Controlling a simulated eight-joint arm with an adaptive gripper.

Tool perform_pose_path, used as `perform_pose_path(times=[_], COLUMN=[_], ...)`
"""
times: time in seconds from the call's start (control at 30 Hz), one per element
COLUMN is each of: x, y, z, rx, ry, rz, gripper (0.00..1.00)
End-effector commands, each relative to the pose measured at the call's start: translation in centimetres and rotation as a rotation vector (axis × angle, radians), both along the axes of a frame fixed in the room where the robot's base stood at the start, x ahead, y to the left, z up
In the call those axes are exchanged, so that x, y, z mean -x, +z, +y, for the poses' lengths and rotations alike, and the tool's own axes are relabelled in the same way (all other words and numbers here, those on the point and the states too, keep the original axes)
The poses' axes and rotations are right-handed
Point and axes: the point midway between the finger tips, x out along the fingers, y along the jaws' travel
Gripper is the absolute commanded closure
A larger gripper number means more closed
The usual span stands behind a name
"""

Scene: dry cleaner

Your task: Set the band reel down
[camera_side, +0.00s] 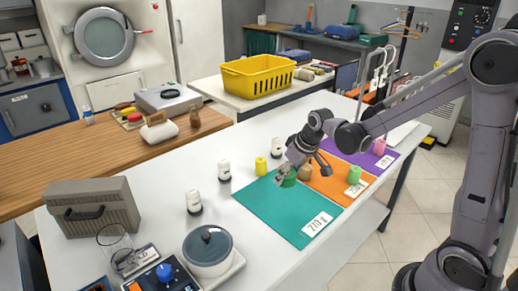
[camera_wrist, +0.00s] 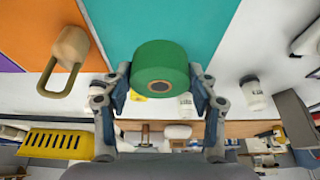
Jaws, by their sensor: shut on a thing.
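My gripper (camera_side: 298,170) is shut on a green band reel (camera_wrist: 160,62), with one finger on each side of it in the wrist view. The reel (camera_side: 289,181) shows partly behind the fingers in the side view, over the upper right part of the teal mat (camera_side: 277,211). I cannot tell whether it touches the mat. The mat carries a card reading "210 g" (camera_side: 317,223). A tan padlock-shaped piece (camera_wrist: 70,47) sits on the orange mat (camera_wrist: 38,25) beside the teal one; it also shows close to my gripper in the side view (camera_side: 305,172).
A light green piece (camera_side: 354,174) stands on the orange mat and a pink one (camera_side: 379,147) on the purple mat (camera_side: 350,154). A yellow piece (camera_side: 261,166) and several white bottles (camera_side: 224,169) stand left of the teal mat. The teal mat's front is clear.

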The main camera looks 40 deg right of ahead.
Motion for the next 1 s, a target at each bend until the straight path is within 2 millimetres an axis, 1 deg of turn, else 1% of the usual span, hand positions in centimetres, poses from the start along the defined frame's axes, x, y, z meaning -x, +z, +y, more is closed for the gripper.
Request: perform_pose_path(times=[0.03,0.2,0.33,0.53,0.7,0.8,1.0], x=[-0.7,-2.3,-3.1,-3.5,-3.5,-3.5,-3.5], y=[-0.7,-2.6,-3.5,-4.4,-6.6,-7.5,-7.9], z=[1.0,3.7,5.0,5.5,5.5,5.5,5.5], rx=[0.001,0.002,0.000,0.001,0.001,0.001,0.001], ry=[0.005,0.004,0.001,-0.001,-0.001,-0.001,-0.001], rz=[0.000,0.000,0.000,0.000,0.000,0.000,0.000], gripper=[0.73,0.73,0.73,0.73,0.73,0.73,0.73])
